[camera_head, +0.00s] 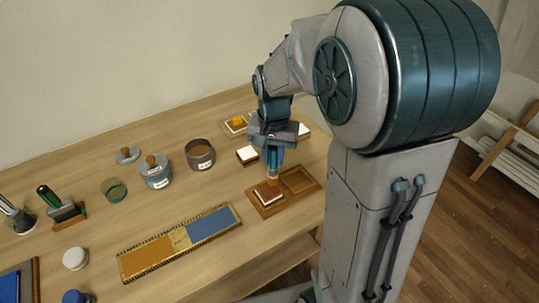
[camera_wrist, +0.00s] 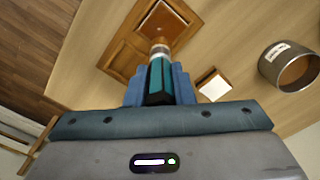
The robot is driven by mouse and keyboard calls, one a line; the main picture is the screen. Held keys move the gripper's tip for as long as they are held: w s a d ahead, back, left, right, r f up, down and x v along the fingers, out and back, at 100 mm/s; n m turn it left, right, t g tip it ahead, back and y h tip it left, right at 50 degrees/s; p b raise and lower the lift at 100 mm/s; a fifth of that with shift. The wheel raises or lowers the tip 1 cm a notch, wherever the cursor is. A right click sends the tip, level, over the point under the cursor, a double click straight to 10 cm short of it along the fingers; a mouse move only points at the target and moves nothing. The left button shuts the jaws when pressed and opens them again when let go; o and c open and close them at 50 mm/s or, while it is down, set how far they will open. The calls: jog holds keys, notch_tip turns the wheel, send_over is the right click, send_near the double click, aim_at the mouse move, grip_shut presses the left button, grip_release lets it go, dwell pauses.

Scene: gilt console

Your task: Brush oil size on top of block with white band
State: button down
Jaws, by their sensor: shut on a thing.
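My gripper (camera_head: 272,150) is shut on a brush and holds it upright, bristles down. In the wrist view the brush (camera_wrist: 159,75) has a teal handle and a pale ferrule between the blue fingers (camera_wrist: 160,88). A block with a brown top and a white band (camera_head: 268,194) sits in the left compartment of a wooden two-compartment tray (camera_head: 298,196). The block also shows in the wrist view (camera_wrist: 163,18), partly behind the brush tip. The tip is over or at the block's top; I cannot tell whether they touch. The tray's right compartment is empty.
A labelled tin (camera_head: 200,154), a lidded jar with a wooden knob (camera_head: 156,172) and a green glass (camera_head: 114,190) stand to the left. A gilt and blue strip (camera_head: 180,241) lies in front. A brush holder (camera_head: 66,212) is farther left.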

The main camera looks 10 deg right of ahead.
jog(key=shift+d, duration=0.3)
jog(key=shift+w+r+p, duration=0.1)
jog(key=shift+r+p, duration=0.15)
jog(key=shift+p, duration=0.1)
jog(key=shift+r+p, duration=0.8)
jog(key=shift+r, duration=0.45)
jog(key=shift+r+p, duration=1.8)
jog(key=shift+r, duration=0.55)
jog(key=shift+f, duration=0.1)
